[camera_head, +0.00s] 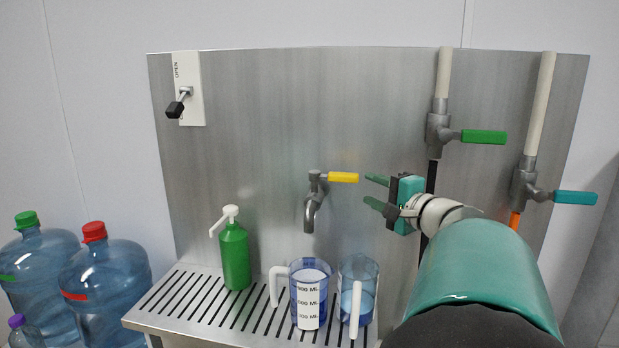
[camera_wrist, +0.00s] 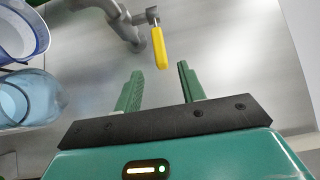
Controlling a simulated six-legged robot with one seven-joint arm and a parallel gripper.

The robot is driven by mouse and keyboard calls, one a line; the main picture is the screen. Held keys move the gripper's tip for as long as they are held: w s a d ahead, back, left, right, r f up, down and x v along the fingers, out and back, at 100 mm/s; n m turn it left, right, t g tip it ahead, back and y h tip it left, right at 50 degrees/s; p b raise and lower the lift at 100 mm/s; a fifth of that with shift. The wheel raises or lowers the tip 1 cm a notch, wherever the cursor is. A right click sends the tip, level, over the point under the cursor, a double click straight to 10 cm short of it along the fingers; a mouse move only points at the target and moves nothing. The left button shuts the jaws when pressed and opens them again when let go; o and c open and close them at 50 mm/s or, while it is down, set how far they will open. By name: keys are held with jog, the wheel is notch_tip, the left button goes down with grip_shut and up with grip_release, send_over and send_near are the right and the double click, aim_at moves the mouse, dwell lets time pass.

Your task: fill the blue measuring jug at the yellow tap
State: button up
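The blue measuring jug (camera_head: 310,280) stands upright on the slotted shelf, with its white handle to the left and a white scale label on its front. The tap with the yellow lever (camera_head: 343,177) is on the steel panel, and its spout (camera_head: 310,215) is above the blue jug. The lever points right. My gripper (camera_head: 370,192) is open and empty, to the right of the yellow lever and apart from it. In the wrist view, the yellow lever (camera_wrist: 159,48) lies ahead of the two open fingers (camera_wrist: 158,85), roughly between their lines. The jug's fill level is unclear.
A clear light-blue jug (camera_head: 358,275) stands right beside the blue jug. A green pump bottle (camera_head: 235,255) stands left on the slotted shelf (camera_head: 190,308). Green-lever (camera_head: 484,137) and teal-lever (camera_head: 574,198) valves are at right. A switch (camera_head: 180,103) is upper left; large bottles (camera_head: 105,290) stand left.

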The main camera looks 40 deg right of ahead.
aim_at(349, 180)
jog(key=w, duration=0.7)
jog(key=w+d, duration=0.1)
jog(key=w, duration=0.2)
jog(key=shift+w, duration=0.2)
grip_shut()
